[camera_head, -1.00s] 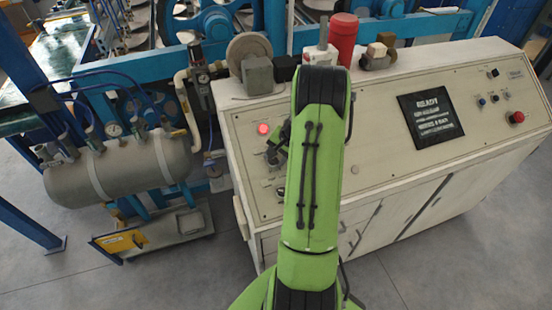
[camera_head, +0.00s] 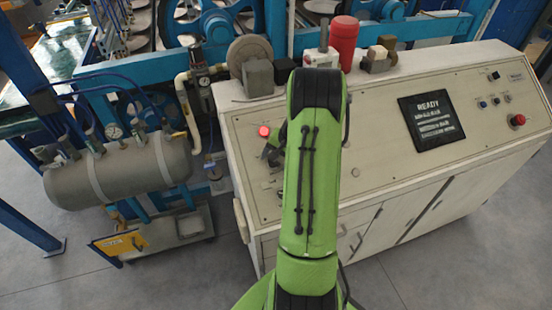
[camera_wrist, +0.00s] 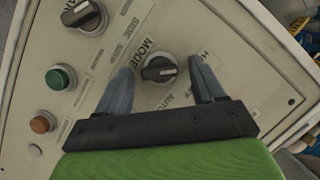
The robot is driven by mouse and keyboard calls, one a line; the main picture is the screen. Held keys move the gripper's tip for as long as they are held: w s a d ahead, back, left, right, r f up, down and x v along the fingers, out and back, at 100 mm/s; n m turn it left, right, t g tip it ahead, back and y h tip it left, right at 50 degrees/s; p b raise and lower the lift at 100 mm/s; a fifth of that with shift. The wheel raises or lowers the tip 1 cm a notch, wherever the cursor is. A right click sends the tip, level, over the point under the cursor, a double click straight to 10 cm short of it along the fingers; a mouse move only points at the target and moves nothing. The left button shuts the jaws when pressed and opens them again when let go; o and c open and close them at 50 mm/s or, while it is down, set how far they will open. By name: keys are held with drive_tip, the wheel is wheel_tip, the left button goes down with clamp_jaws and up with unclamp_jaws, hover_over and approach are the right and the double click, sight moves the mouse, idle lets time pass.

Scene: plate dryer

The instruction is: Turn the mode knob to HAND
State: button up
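The mode knob (camera_wrist: 159,69) is a black rotary knob with a pale pointer line, on the cream panel beside a "MODE" label. In the wrist view it sits between the two grey fingertips of my gripper (camera_wrist: 161,78). The fingers are spread, with a gap on each side of the knob, and do not appear to touch it. Labels around the knob are partly covered by the fingers; "AUTO" can be read below it, and another label at upper right is only partly visible. In the head view my arm hides the knob.
A second black knob (camera_wrist: 82,15), a green button (camera_wrist: 60,77) and an orange button (camera_wrist: 43,122) lie left of the mode knob. In the head view, a red lamp (camera_head: 264,131) is lit and a screen (camera_head: 431,119) reads "READY". A red cylinder (camera_head: 344,42) stands on the console top.

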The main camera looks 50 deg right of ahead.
drive_tip(key=p+v, duration=0.1)
drive_tip(key=v, duration=1.4)
drive_tip(key=shift+r, duration=0.4)
drive_tip(key=a+r+n+h+b, duration=0.1)
drive_tip(key=a+r+n, duration=0.3)
drive_tip(key=a, duration=0.7)
drive_tip(key=a+r+n, duration=0.3)
drive_tip(key=a+r, duration=0.2)
drive_tip(key=a, duration=0.7)
drive_tip(key=s+a+f+n+t+b, duration=0.1)
drive_tip(key=s+a+n, duration=0.5)
drive_tip(key=s+a, duration=0.3)
drive_tip(key=s, duration=0.3)
drive_tip(key=shift+f+n+t, duration=0.25)
drive_tip(key=shift+n+t, duration=0.05)
drive_tip(key=shift+n, duration=0.1)
drive_tip(key=shift+a, duration=0.15)
